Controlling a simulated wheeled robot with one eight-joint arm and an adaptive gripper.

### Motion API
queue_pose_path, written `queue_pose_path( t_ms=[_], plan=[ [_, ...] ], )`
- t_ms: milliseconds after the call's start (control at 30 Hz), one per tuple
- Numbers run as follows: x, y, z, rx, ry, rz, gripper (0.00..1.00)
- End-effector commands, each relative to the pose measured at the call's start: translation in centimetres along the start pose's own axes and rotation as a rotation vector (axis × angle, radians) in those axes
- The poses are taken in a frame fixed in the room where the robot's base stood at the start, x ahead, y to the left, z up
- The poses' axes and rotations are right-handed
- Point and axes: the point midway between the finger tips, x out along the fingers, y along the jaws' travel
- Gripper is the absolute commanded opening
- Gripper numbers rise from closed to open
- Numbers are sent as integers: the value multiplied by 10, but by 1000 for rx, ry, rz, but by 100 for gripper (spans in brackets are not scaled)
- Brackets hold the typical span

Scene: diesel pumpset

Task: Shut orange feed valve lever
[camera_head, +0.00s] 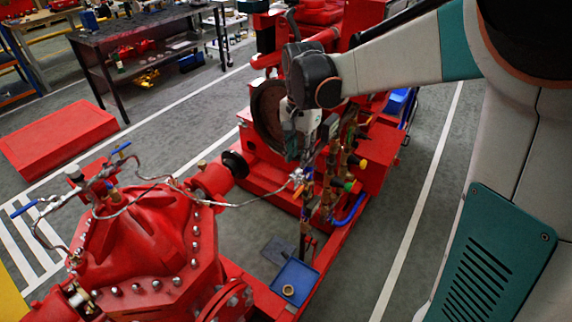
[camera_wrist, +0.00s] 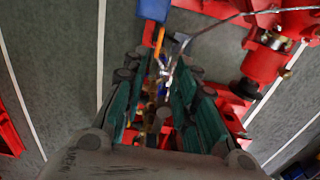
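My gripper (camera_head: 302,155) hangs down over the valve and pipe cluster beside the red pumpset in the head view. In the wrist view, my gripper (camera_wrist: 160,82) is open, with its two green-sided fingers apart. A thin orange lever-like piece (camera_wrist: 159,42) shows just past the fingertips in the wrist view, near a blue block. Brass and coloured fittings (camera_wrist: 158,112) show in the gap between the fingers. I cannot tell whether both are the same lever. No contact is visible.
The red pump casing (camera_head: 150,235) with hoses stands at the left front. A blue tray (camera_head: 294,281) lies below the cluster. A thin hose (camera_head: 240,205) runs from the pump into the cluster. A workbench (camera_head: 150,35) stands behind. Grey floor is clear at right.

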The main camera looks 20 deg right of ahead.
Motion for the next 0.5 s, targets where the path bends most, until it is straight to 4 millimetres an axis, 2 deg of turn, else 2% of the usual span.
queue_pose_path(
  t_ms=[167, 500],
  plan=[
    [15, -1, 0, 4, -3, 3, 27],
    [80, -1, 0, 3, -2, 2, 27]
  ],
)
